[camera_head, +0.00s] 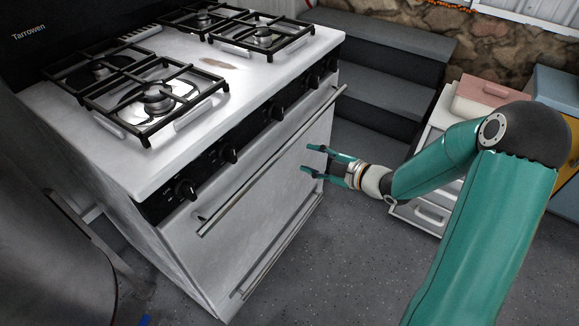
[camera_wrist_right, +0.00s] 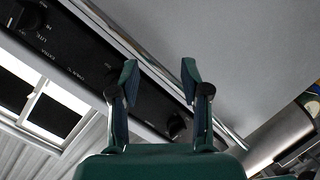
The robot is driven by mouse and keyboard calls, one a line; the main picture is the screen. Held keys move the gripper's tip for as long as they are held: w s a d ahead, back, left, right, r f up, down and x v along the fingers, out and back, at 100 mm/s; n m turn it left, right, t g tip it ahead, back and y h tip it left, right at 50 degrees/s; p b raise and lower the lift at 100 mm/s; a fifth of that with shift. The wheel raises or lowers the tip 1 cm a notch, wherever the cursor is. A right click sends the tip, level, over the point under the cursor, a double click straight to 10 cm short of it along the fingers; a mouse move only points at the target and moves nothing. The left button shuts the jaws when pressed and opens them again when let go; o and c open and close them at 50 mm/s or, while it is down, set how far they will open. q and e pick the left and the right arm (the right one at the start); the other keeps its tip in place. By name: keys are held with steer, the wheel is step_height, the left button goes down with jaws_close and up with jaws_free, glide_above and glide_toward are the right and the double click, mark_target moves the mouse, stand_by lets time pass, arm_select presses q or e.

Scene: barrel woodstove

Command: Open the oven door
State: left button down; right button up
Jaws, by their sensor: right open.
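The oven door (camera_head: 250,190) is the pale metal front of the stove, and it looks shut. Its long chrome handle bar (camera_head: 268,165) runs along the top of the door; a bright bar, seemingly this handle, crosses the right wrist view (camera_wrist_right: 119,37). My right gripper (camera_head: 307,158) is open and empty in front of the door, its fingers pointing at it, a little below the handle's far half in the head view. Both fingers show in the right wrist view (camera_wrist_right: 159,70), with the bar behind them. I cannot tell the gap to the handle. My left gripper is out of view.
Black knobs (camera_head: 229,152) line the panel above the handle. Burner grates (camera_head: 155,95) sit on the white stovetop. A second bar (camera_head: 275,255) runs low on the front. Dark steps (camera_head: 385,90) and a white drawer unit (camera_head: 428,212) stand beyond. Grey floor (camera_head: 345,265) before the stove is clear.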

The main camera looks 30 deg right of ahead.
mark_target(292, 144)
steer(key=s+d+r+n+y+b, duration=0.2)
steer(key=s+d+r+n+b, duration=0.25)
steer(key=n, duration=0.55)
arm_select(q)
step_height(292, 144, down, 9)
steer(key=b, duration=0.2)
arm_select(e)
steer(key=x, duration=1)
steer(key=a+f+x, duration=0.1)
steer(key=x, duration=0.4)
steer(key=shift+s, duration=0.25)
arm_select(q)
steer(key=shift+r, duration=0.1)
arm_select(e)
steer(key=shift+d, duration=0.1)
jaws_close()
